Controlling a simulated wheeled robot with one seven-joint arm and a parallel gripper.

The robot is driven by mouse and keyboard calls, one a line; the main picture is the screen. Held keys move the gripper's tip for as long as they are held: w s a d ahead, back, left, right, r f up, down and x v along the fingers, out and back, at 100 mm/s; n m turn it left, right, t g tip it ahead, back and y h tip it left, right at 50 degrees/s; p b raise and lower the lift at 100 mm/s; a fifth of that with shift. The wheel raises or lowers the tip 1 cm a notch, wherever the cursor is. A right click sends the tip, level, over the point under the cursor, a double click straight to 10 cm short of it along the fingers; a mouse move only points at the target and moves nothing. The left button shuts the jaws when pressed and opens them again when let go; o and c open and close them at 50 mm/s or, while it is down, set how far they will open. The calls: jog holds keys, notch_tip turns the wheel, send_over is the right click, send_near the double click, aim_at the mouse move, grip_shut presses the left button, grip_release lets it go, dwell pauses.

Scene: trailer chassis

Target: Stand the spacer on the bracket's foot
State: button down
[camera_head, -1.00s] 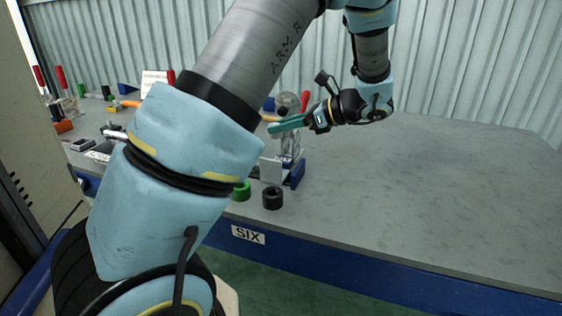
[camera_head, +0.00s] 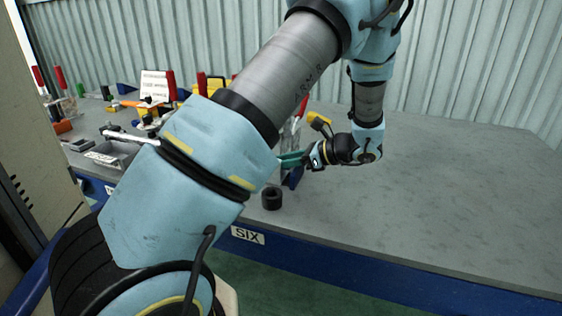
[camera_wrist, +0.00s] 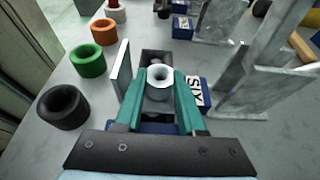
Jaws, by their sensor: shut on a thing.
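My gripper (camera_wrist: 160,92) has teal fingers, shut on the spacer, a short silver tube (camera_wrist: 159,82) seen from above with its bore showing. In the head view my gripper (camera_head: 288,160) is low over the front of the bench, and my arm hides much around it. The bracket (camera_wrist: 122,72) shows an upright light metal plate just left of the fingers, with a grey foot (camera_wrist: 156,57) running between and beyond the fingertips. The spacer is over this foot; I cannot tell whether its underside touches. A blue block labelled SIX (camera_wrist: 197,91) is close to the right finger.
Black (camera_wrist: 63,106), green (camera_wrist: 88,60) and orange (camera_wrist: 104,31) rings stand to the left. The black ring also shows in the head view (camera_head: 272,198). Tall metal plates (camera_wrist: 245,91) stand close on the right. The bench's right side (camera_head: 440,185) is clear.

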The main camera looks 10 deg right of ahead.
jog(key=shift+f, duration=0.45)
jog(key=shift+s+f, duration=0.1)
jog(key=shift+f, duration=0.05)
jog(key=c, duration=0.8)
grip_release()
jog(key=shift+f, duration=0.15)
jog(key=shift+r, duration=0.4)
jog(key=v, duration=0.4)
jog(key=b+v, duration=0.1)
jog(key=v, duration=0.7)
jog(key=shift+r, duration=0.35)
